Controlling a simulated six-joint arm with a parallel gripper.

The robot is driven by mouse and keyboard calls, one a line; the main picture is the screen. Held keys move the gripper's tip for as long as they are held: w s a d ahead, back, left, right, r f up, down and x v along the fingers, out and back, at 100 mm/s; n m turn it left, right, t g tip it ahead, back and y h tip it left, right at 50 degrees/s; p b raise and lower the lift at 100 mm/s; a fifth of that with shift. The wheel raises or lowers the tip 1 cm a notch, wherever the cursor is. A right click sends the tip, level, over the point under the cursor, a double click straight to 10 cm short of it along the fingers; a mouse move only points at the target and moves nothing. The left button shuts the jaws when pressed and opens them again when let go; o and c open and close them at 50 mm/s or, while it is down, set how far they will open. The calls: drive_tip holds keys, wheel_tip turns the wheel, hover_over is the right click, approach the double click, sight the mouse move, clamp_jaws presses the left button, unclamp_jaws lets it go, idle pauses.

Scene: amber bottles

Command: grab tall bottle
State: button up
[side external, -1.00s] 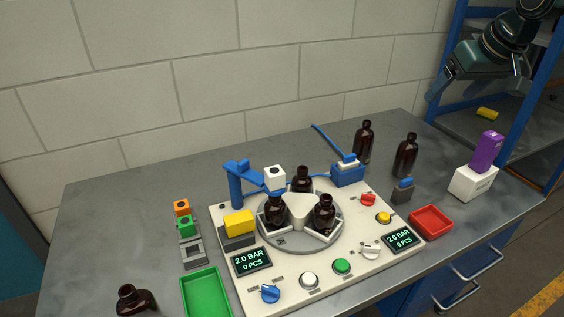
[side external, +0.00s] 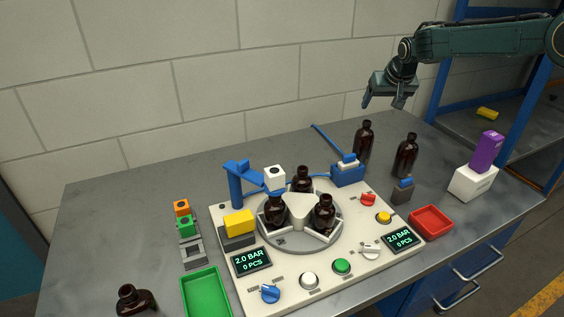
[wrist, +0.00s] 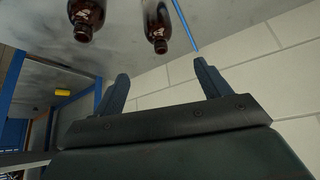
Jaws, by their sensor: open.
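Two tall amber bottles stand upright at the back right of the table: one further back (side external: 364,143) and one nearer the right (side external: 405,156). The two look alike in height. In the wrist view two bottles show at the top edge, one at the left (wrist: 86,18) and one at the right (wrist: 157,26), both cut off by the frame. My gripper (side external: 383,104) is open and empty, above and slightly to the right of the back bottle, clear of both. Its two fingers also show in the wrist view (wrist: 160,85).
A cream panel (side external: 228,279) carries a turntable with three shorter-looking amber bottles (side external: 323,212). A blue clamp (side external: 347,173) stands left of the back bottle. A red tray (side external: 431,222), a white block (side external: 474,183) and a green tray (side external: 205,297) are nearby.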

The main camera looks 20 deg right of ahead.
sight(365, 129)
drive_tip(key=shift+w+x, duration=0.25)
drive_tip(key=shift+x, duration=1.55)
drive_tip(key=shift+r, duration=0.1)
drive_tip(key=shift+x, duration=4.25)
drive_tip(key=shift+d, duration=0.2)
drive_tip(key=shift+x, duration=2.55)
drive_tip(key=shift+w+d, duration=0.1)
